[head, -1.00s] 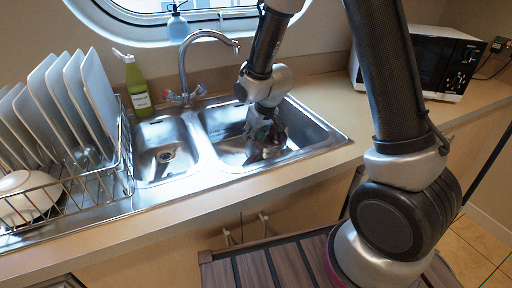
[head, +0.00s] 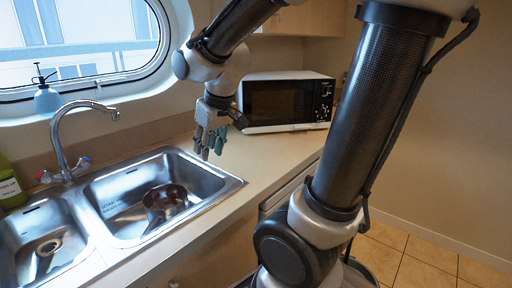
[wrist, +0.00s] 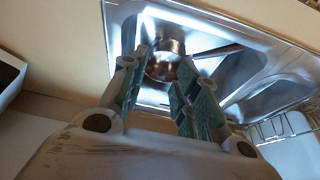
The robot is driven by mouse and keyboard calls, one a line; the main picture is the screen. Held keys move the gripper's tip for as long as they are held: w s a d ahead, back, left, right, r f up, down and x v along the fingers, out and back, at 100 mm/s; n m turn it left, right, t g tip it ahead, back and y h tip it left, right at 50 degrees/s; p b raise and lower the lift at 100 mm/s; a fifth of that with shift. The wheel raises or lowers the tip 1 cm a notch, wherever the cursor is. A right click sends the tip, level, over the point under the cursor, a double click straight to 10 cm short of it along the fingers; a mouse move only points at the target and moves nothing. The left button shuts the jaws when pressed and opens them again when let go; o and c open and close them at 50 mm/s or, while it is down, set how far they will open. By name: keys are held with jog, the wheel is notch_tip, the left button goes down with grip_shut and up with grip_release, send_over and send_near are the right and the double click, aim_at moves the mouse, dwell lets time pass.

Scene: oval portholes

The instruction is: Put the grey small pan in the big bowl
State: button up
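The small pan (head: 166,201), shiny and dark grey-brown, rests in the larger bowl (head: 112,207) of the steel sink. In the wrist view the pan (wrist: 163,68) shows between and beyond my fingers, with its handle pointing right. My gripper (head: 208,146) is above the counter by the sink's back right corner, apart from the pan. In the wrist view my gripper's fingers (wrist: 160,88) are spread with nothing held between them.
The smaller sink bowl (head: 45,245) is at the left. A tap (head: 62,150) and a spray bottle (head: 46,98) stand behind the sink. A microwave (head: 287,102) sits on the counter at the back right.

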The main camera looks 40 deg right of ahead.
jog(key=s+d+r, duration=0.1)
jog(key=s+d, duration=0.1)
jog(key=s, duration=0.5)
jog(key=s+d+r+m, duration=0.1)
jog(key=s+d+r, duration=0.1)
jog(key=s, duration=0.5)
jog(key=shift+s+d+r+m+h, duration=0.2)
jog(key=shift+d+r+m+h, duration=0.1)
jog(key=shift+d, duration=0.2)
